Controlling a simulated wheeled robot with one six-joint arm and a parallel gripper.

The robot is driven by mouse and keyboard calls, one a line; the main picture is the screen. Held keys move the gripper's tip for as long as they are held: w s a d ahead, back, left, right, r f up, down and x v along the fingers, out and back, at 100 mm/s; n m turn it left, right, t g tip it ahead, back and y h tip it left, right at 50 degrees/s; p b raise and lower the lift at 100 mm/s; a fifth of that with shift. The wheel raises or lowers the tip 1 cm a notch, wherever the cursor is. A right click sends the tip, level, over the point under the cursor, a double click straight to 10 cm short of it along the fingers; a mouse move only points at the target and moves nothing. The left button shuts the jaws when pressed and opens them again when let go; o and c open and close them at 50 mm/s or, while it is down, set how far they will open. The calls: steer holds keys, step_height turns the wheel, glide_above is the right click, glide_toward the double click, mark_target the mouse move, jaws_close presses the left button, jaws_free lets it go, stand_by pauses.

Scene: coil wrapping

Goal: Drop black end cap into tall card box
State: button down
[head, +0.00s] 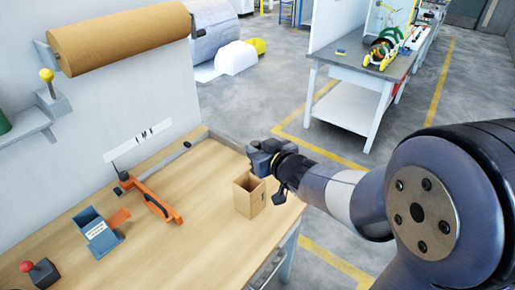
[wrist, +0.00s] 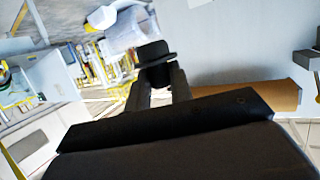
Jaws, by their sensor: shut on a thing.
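The tall card box (head: 243,200) stands upright and open-topped near the right edge of the wooden bench. My gripper (head: 262,150) is above the box's back right side, with its fingers higher than the rim. In the wrist view my gripper (wrist: 158,76) is shut on the black end cap (wrist: 154,50), which shows a rounded top and a wider rim at the fingertips. In the head view I cannot pick the cap out from the dark gripper. The inside of the box is mostly hidden.
An orange-handled tool (head: 155,203) and a blue tape dispenser (head: 97,232) lie left on the bench (head: 185,245). A red-knobbed item (head: 40,272) stands at the front left. A brown paper roll (head: 120,37) hangs above. The bench between tool and box is clear.

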steer(key=shift+f+b, duration=2.5)
steer(key=shift+f, duration=0.25)
steer(key=c, duration=1.2)
jaws_free()
steer(key=shift+p+v, duration=1.35)
steer(key=shift+v, duration=4.05)
